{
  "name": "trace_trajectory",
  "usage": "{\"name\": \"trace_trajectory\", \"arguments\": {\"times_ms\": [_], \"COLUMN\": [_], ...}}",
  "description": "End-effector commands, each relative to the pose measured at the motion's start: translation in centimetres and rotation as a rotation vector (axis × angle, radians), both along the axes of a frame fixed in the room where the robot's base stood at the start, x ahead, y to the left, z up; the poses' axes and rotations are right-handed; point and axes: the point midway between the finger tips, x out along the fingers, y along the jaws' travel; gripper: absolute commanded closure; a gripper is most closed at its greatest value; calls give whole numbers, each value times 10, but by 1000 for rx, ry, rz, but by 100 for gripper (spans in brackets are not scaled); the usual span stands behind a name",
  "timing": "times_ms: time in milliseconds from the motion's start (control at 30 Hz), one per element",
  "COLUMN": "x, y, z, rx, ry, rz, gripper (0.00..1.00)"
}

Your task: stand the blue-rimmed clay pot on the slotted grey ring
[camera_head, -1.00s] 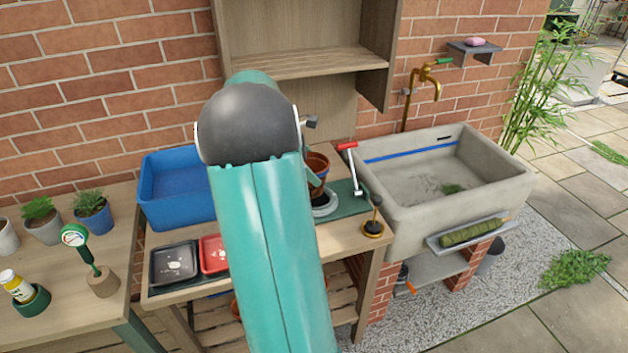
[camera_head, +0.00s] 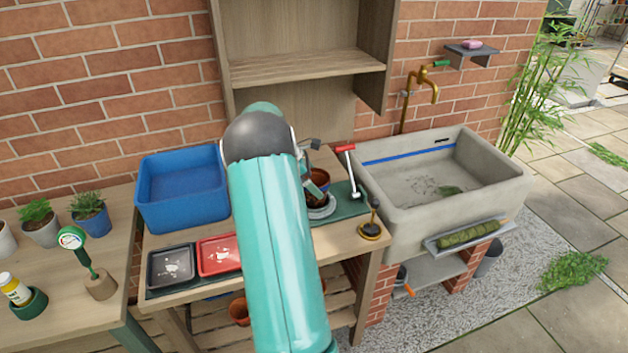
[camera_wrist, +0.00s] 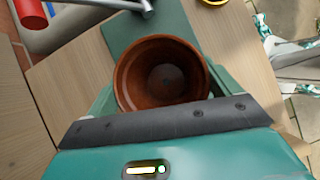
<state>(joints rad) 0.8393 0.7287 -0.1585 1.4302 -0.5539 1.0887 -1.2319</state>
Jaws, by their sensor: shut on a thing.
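The clay pot (camera_wrist: 163,78) is in my gripper (camera_wrist: 161,88), seen from above in the wrist view. It looks empty, and a green finger lies on each side of it. No blue shows on its rim in that view. In the head view the pot (camera_head: 321,178) is small and partly covered by my gripper (camera_head: 314,187). The grey ring (camera_head: 322,212) sits on the green mat just below the pot; its slots are too small to make out. The ring is hidden in the wrist view. I cannot tell whether pot and ring touch.
A red-handled lever tool (camera_head: 347,165) stands close to the right of the pot. A brass-based tamper (camera_head: 371,228) is at the bench's front right. Black (camera_head: 171,266) and red (camera_head: 218,254) trays and a blue tub (camera_head: 180,187) lie left. A stone sink (camera_head: 445,190) is right.

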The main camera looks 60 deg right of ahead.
Motion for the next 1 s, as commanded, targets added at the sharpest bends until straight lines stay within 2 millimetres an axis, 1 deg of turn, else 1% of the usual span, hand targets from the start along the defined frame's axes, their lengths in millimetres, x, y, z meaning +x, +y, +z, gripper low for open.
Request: {"name": "trace_trajectory", "arguments": {"times_ms": [200, 233, 267, 300, 533, 667, 767, 1000], "x": [0, 0, 0, 0, 0, 5, 13, 38], "y": [0, 0, 0, 0, 0, 2, 7, 23], "z": [-2, -2, -2, -2, 0, 9, 24, 67], "rx": [-1, 0, 0, 0, 0, -1, -4, -3], "ry": [1, 0, 0, 0, 0, -1, -2, -2], "rz": [-1, 0, -1, -1, -1, 1, 2, 1], "gripper": [45, 8, 2, 0, 0, 0, 0, 0]}}
